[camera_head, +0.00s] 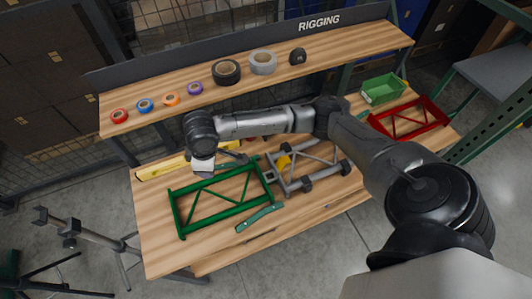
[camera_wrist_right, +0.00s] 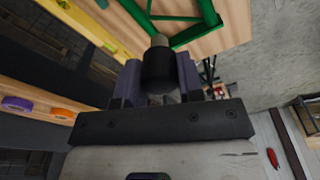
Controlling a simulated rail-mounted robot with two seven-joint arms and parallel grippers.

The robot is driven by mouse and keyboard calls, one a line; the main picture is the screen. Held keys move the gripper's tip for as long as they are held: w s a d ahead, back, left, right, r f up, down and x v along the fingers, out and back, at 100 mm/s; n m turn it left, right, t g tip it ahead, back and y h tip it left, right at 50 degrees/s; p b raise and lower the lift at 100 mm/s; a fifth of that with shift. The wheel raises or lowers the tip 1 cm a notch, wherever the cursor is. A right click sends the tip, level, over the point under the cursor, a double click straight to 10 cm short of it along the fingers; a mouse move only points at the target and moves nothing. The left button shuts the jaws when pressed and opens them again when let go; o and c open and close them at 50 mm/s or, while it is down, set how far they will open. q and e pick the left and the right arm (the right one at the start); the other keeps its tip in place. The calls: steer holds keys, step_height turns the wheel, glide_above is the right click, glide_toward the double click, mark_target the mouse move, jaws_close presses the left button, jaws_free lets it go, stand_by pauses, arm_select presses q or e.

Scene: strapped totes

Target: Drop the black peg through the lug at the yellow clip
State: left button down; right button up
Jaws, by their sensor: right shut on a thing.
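My right gripper (camera_wrist_right: 158,85) is shut on the black peg (camera_wrist_right: 158,66), a short dark cylinder with a grey tip pointing away from the wrist. In the head view my right gripper (camera_head: 226,159) is above the back edge of the green frame (camera_head: 222,182); the peg is too small to make out there. The yellow clip (camera_head: 284,161) sits on the grey frame (camera_head: 312,168), right of my gripper. A small grey lug (camera_head: 269,175) shows where the green and grey frames meet; its hole cannot be made out. The peg is apart from it. My left gripper is not in view.
A yellow bar (camera_head: 163,171) lies at the back left, near my gripper. A teal tool (camera_head: 260,217) lies in front of the frames. A red frame (camera_head: 410,119) and green bin (camera_head: 383,89) are at right. Tape rolls (camera_head: 227,72) line the raised shelf.

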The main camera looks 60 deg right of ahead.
steer(key=s+d+f+n+p, duration=0.2)
steer(key=s+d+f, duration=0.3)
steer(key=d, duration=0.3)
steer(key=s+d+f+n+p, duration=0.3)
steer(key=s+d+f+n, duration=0.2)
steer(key=d, duration=0.3)
steer(key=shift+s+d+f+n+g+y+p, duration=0.3)
steer(key=shift+s+d+f+p, duration=0.05)
steer(key=shift+s+f, duration=0.45)
